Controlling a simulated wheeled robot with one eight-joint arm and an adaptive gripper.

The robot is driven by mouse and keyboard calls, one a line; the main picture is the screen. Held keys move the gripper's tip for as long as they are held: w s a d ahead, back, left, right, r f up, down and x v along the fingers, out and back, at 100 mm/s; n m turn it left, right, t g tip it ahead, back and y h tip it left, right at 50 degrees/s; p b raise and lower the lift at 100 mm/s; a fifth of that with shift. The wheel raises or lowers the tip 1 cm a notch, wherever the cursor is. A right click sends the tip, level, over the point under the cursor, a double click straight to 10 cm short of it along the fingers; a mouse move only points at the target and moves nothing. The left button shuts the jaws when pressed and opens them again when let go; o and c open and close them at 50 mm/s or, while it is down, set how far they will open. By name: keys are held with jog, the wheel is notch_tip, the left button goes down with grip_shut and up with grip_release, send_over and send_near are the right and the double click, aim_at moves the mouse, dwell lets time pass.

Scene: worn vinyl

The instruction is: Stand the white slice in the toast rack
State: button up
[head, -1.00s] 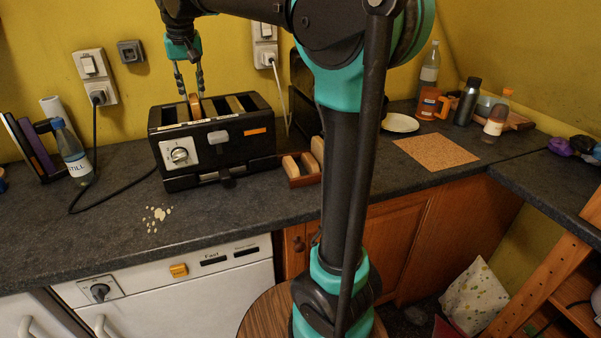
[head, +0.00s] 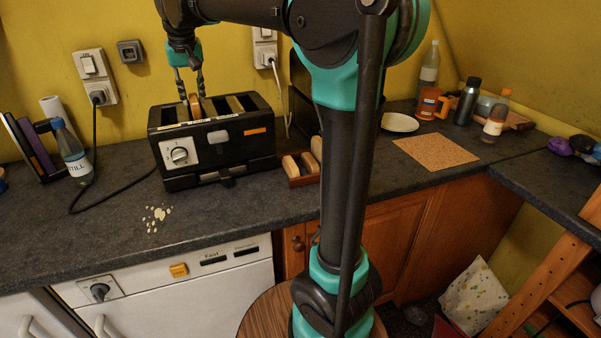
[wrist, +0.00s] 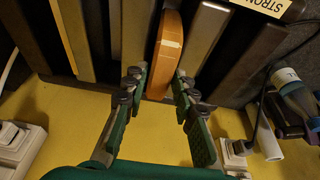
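A tan-edged slice (head: 195,107) stands in a slot of the black toaster (head: 232,137), its top sticking out. I cannot tell from its edge whether it is the white slice. In the wrist view, the slice (wrist: 165,50) shows as an orange-brown strip with a pale mark. My gripper (head: 190,90) is above the slot, pointing down. In the wrist view, its fingers (wrist: 158,80) are spread, one on each side of the slice's line, with gaps to it. The small wooden toast rack (head: 303,181) stands just right of the toaster and holds pale-faced slices (head: 316,149).
A water bottle (head: 76,158) stands left of the toaster, beside a black cord. Crumbs (head: 157,213) lie on the counter in front. A white plate (head: 400,123), a cork mat (head: 435,151) and an orange mug (head: 430,104) are further right. The front counter is mostly clear.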

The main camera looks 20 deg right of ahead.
jog(key=shift+c, duration=0.4)
grip_shut()
jog(key=shift+r, duration=0.7)
notch_tip(320, 180, up, 9)
dwell(1.6)
jog(key=shift+f, duration=0.1)
